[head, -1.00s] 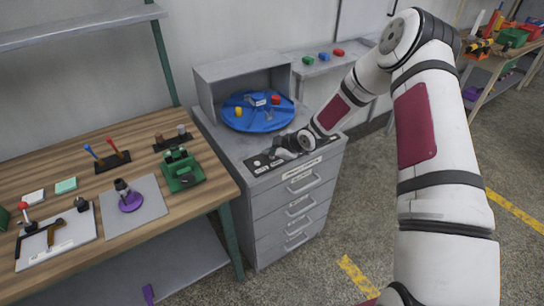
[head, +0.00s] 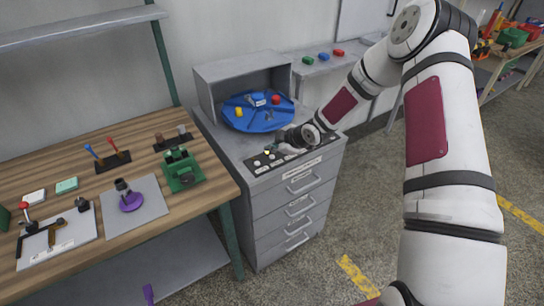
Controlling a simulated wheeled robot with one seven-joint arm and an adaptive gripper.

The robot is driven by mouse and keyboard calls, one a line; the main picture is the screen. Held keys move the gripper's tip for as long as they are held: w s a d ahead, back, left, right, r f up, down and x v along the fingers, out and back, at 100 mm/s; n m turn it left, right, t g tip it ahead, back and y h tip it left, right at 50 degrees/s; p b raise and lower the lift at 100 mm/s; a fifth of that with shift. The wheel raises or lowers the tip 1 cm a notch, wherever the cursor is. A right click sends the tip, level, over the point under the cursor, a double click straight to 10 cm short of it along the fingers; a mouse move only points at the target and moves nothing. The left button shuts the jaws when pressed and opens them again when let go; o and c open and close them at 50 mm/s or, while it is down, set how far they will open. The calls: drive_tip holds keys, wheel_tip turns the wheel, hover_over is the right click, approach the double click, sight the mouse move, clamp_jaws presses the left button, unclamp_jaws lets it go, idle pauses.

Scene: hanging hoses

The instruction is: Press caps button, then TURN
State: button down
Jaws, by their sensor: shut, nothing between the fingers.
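A dark button panel (head: 262,163) with small pale buttons or labels lies along the front edge of the grey cabinet's top. Its lettering is too small to read, so I cannot tell which button is caps or TURN. A small yellowish spot shows near its back edge. My gripper (head: 279,149) is shut and empty, low over the middle and right of the panel, hiding part of it. I cannot tell whether it touches a button. Behind it, a blue turntable (head: 251,121) sits in the open grey housing, carrying a yellow piece (head: 239,112), a blue piece (head: 257,99) and a red piece (head: 276,99).
The grey cabinet (head: 262,222) has several drawers with handles. A wooden workbench (head: 100,135) with tools and fixtures stands at the left. A wall shelf (head: 345,60) behind holds green, blue and red pieces. Bare floor lies to the right.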

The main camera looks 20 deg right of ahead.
drive_tip(key=v, duration=1)
drive_tip(key=shift+s+r, duration=0.15)
drive_tip(key=shift+r, duration=0.1)
idle(1.1)
